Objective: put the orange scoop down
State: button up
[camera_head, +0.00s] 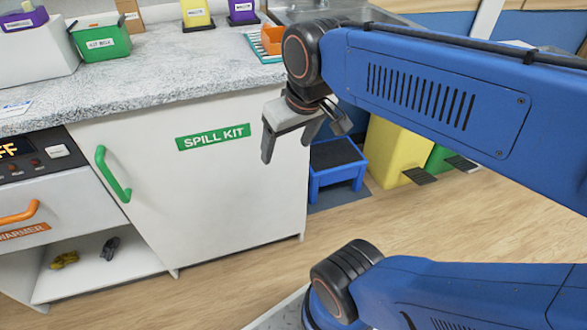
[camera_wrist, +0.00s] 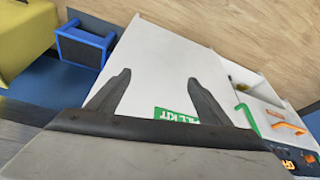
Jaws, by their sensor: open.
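My gripper (camera_head: 288,147) hangs in front of the white spill kit cabinet, below the level of the counter top. In the wrist view the gripper (camera_wrist: 160,78) has its two fingers spread apart with nothing between them. No orange scoop can be made out for certain. An orange item (camera_head: 271,40) lies on a teal mat at the back right of the counter, partly hidden by my arm; I cannot tell whether it is the scoop.
The speckled counter (camera_head: 170,80) holds a green bin (camera_head: 100,40), with yellow and purple containers behind. The cabinet (camera_head: 200,190) has a green handle (camera_head: 113,174). A blue step stool (camera_head: 337,165) and yellow bin (camera_head: 395,152) stand right. Front counter space is clear.

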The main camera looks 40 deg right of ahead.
jog(key=shift+t, duration=0.3)
jog(key=s+f, duration=0.2)
jog(key=f, duration=0.1)
jog(key=s+f, duration=0.1)
jog(key=f, duration=0.1)
jog(key=shift+s+a, duration=0.1)
jog(key=shift+a, duration=0.25)
dwell(0.6)
